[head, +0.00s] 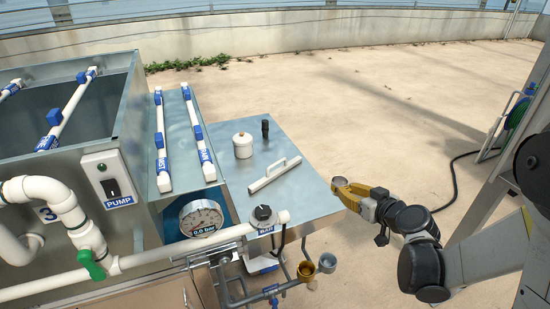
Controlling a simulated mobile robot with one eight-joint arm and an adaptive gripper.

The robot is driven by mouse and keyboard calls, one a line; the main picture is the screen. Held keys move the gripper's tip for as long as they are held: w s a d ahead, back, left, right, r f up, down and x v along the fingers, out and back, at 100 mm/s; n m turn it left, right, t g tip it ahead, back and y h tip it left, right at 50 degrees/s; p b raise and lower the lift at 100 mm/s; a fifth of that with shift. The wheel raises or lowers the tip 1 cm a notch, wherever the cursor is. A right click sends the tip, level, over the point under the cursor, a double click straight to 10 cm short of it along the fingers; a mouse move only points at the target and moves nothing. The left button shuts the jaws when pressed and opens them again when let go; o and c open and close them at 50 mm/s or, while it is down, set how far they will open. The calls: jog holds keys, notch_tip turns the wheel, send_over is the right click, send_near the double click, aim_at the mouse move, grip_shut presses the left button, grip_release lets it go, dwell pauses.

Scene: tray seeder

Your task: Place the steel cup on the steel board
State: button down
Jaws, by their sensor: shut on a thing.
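The steel cup (340,184) is small, grey and open at the top, with a tan-looking inside. My gripper (348,190), with yellow fingers, is shut on it from the right. The cup is at the right edge of the steel board (310,195) in the picture. I cannot tell whether the cup touches the board or is held above it. The fingers hide part of the cup's side. The steel board is a flat grey sheet beside the machine.
A white lidded pot (242,146), a black knob-like piece (265,129) and a white handled bar (275,175) stand on the board. A dial (263,213) is at its front. Two cups, brass (306,271) and grey (327,263), hang lower. The board's front right is clear.

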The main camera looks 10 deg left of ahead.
jog(key=w+a+f+b, duration=0.2)
jog(key=w+a+f, duration=0.2)
jog(key=w+a+f+b, duration=0.2)
jog(key=w+a+f, duration=0.2)
jog(key=a, duration=0.1)
jog(key=shift+w+a+f+b, duration=0.15)
jog(key=shift+w+f+b, duration=0.15)
jog(key=shift+w+b, duration=0.05)
notch_tip(320, 180, down, 4)
jog(key=shift+f+b, duration=0.1)
jog(key=shift+b, duration=1.1)
jog(key=c, duration=1.3)
grip_release()
jog(key=shift+c, duration=0.2)
